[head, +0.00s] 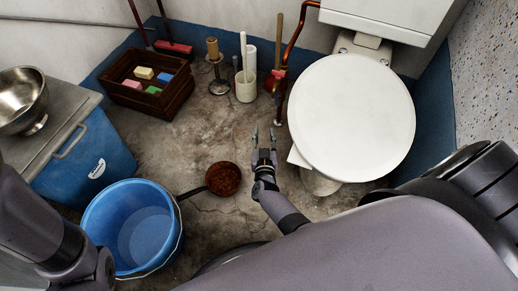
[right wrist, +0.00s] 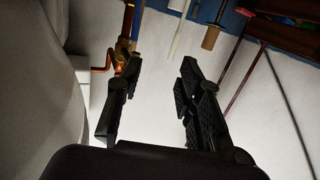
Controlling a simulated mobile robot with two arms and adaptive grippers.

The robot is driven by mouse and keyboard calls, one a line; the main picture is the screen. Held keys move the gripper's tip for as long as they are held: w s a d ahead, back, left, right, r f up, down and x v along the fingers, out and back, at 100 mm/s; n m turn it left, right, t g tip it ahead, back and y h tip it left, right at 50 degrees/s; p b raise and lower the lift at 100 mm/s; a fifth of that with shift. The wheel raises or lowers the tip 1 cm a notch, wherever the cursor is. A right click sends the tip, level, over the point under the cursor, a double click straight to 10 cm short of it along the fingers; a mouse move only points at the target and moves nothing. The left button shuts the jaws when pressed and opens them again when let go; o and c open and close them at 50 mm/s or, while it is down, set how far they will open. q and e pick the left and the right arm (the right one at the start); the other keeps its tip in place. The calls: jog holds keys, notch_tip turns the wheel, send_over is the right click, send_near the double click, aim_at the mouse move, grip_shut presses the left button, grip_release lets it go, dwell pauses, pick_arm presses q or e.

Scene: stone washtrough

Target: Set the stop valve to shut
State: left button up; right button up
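The stop valve (head: 277,76) seems to be the small red and brass fitting by the copper pipe left of the toilet in the head view. In the right wrist view the brass fitting (right wrist: 123,47) shows beyond the left finger, which partly covers it. Its handle position is too small to tell. My right gripper (head: 264,134) is open and empty, short of the valve, with its fingers pointing toward the back wall. Its two spread fingers also show in the right wrist view (right wrist: 160,75). My left gripper is out of view; only the left arm shows.
The toilet (head: 352,118) stands right of my right gripper. A white brush holder (head: 245,87) and a wooden-handled tool stand near the pipe. A brown pan (head: 223,178), blue bucket (head: 135,225) and wooden crate (head: 150,96) lie left.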

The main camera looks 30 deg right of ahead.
jog(key=s+a+n+g+y+p, duration=0.2)
jog(key=s+a+y+p, duration=0.3)
jog(key=p, duration=0.5)
jog(key=shift+s+a+n+y, duration=0.3)
jog(key=shift+s+a+n, duration=0.1)
jog(key=shift+s+n, duration=0.6)
jog(key=shift+f, duration=0.1)
